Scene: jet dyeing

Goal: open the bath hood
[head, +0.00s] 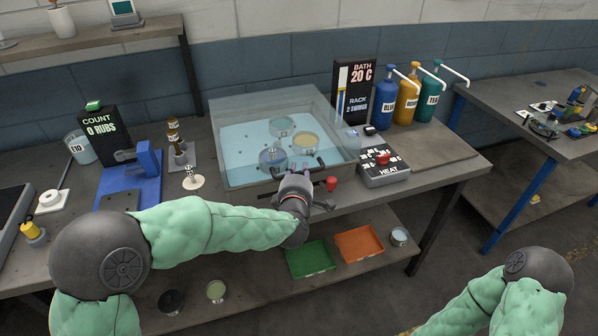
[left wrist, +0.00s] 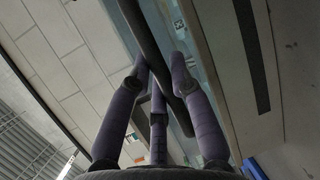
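The bath hood (head: 240,103) is a clear cover lying over the blue bath (head: 240,152) in the head view. Dark handle parts show at its front edge, partly hidden by my left gripper. My left gripper (head: 297,174) is at that front edge. In the left wrist view, a dark bar (left wrist: 143,35) runs between its purple fingers (left wrist: 160,65). The fingertips lie close on both sides of the bar and look closed on it. My right arm shows at the lower right of the head view, but its gripper is out of view.
A red knob (head: 332,183) is just right of my left gripper. The heat box (head: 384,165) stands right of the bath, with the bath display (head: 354,92) and pump bottles (head: 408,98) behind. A blue rubbing device (head: 130,185) is at left. Green (head: 310,258) and orange trays (head: 359,243) lie below.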

